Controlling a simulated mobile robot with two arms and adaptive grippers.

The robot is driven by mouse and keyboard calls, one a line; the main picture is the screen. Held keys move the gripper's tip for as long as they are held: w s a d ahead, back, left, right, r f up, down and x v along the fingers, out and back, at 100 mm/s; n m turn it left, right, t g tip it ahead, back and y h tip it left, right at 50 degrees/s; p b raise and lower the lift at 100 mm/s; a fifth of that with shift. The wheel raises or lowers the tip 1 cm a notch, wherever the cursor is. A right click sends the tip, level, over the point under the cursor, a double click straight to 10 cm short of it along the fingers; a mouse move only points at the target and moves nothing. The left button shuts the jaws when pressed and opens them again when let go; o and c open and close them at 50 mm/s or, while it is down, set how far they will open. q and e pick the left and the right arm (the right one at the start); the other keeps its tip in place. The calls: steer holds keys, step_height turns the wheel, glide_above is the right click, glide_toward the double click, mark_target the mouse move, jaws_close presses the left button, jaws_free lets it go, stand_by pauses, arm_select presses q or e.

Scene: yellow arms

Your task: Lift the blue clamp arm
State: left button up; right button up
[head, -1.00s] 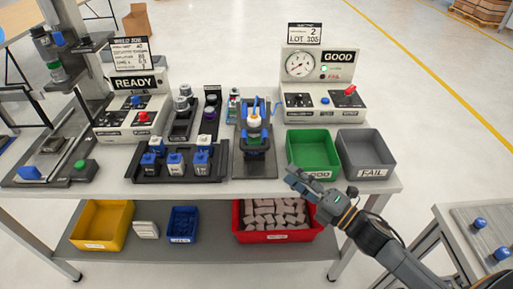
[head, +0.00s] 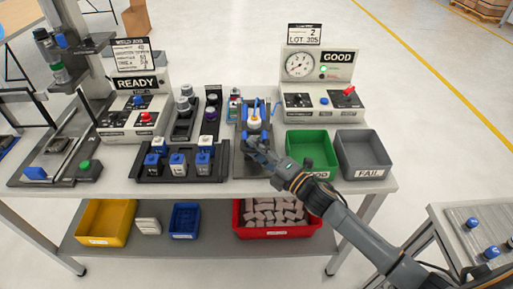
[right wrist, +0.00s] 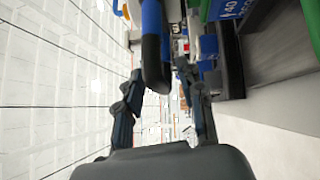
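The blue clamp arm (head: 256,104) stands upright at the holding fixture (head: 240,165), around a white and yellow part (head: 254,124). My right gripper (head: 254,142) is in front of the fixture, over its near part, and hides some of it. The fingers of the right gripper (right wrist: 159,82) are apart there. I cannot tell whether they touch the bar. My left gripper is in neither view.
Green (head: 300,142) and grey (head: 375,150) bins stand right of the fixture. A red bin (head: 277,232) sits on the lower shelf.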

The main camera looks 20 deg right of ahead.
jaws_close()
stand_by(0.3)
